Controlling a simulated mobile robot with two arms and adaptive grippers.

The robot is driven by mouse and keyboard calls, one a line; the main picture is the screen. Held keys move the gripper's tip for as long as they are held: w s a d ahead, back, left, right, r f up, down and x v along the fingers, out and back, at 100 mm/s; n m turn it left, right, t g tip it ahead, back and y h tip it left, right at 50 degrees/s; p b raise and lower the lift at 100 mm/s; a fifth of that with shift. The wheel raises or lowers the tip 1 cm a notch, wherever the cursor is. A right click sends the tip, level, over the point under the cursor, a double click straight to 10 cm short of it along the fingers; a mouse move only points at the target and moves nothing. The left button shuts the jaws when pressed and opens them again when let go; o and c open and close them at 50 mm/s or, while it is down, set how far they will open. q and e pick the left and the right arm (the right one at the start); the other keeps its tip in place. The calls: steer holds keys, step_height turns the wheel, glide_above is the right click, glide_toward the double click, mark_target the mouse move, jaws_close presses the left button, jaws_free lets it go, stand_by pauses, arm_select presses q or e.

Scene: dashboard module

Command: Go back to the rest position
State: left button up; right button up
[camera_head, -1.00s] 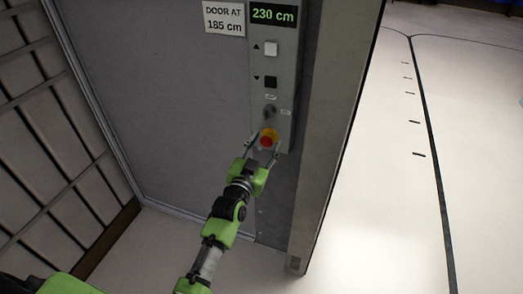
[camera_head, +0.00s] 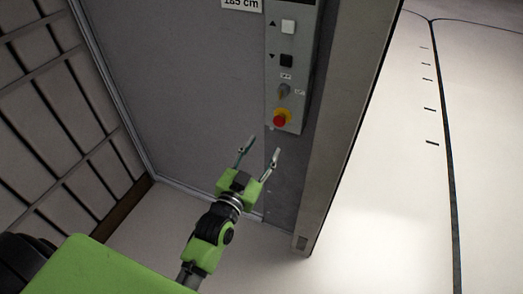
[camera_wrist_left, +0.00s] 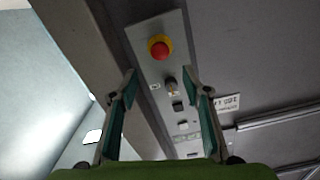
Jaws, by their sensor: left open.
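My left gripper (camera_head: 261,157) is open and empty, below the control panel (camera_head: 291,62) and apart from it. The panel carries a red emergency button on a yellow base (camera_head: 281,118), a key switch (camera_head: 284,90), a black down button (camera_head: 287,61) and a white up button (camera_head: 289,26). In the left wrist view the two fingers (camera_wrist_left: 160,112) stand apart with nothing between them touching. The red button (camera_wrist_left: 160,50) shows beyond the fingertips. My right gripper is not in view.
A grey wall panel (camera_head: 185,90) lies behind the arm. A pale post (camera_head: 345,110) stands right of the panel. A slatted wall (camera_head: 50,100) is at the left. Light floor (camera_head: 395,220) with dark line markings is clear at the right.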

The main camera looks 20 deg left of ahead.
arm_select(q)
steer(key=s+d+f+g, duration=0.1)
steer(key=s+f+g, duration=0.15)
steer(key=f, duration=0.95)
steer(key=s+d+f+g, duration=0.1)
steer(key=s+f+g, duration=0.15)
steer(key=f, duration=0.95)
steer(key=s+f+g, duration=0.4)
steer(key=s+f, duration=0.7)
steer(key=f, duration=0.5)
steer(key=s+a+f+g, duration=0.1)
steer(key=s+f, duration=0.4)
steer(key=s, duration=0.5)
steer(key=s+a+f+g, duration=0.2)
steer(key=s+f+g, duration=0.2)
steer(key=s, duration=0.7)
steer(key=s+a+f+g, duration=0.2)
steer(key=s+f+g, duration=0.1)
steer(key=s+f, duration=0.4)
steer(key=s, duration=0.3)
steer(key=shift+s+f+n+y, duration=0.2)
steer(key=shift+f+n+y, duration=0.1)
steer(key=shift+f, duration=0.05)
steer(key=shift+a, duration=0.1)
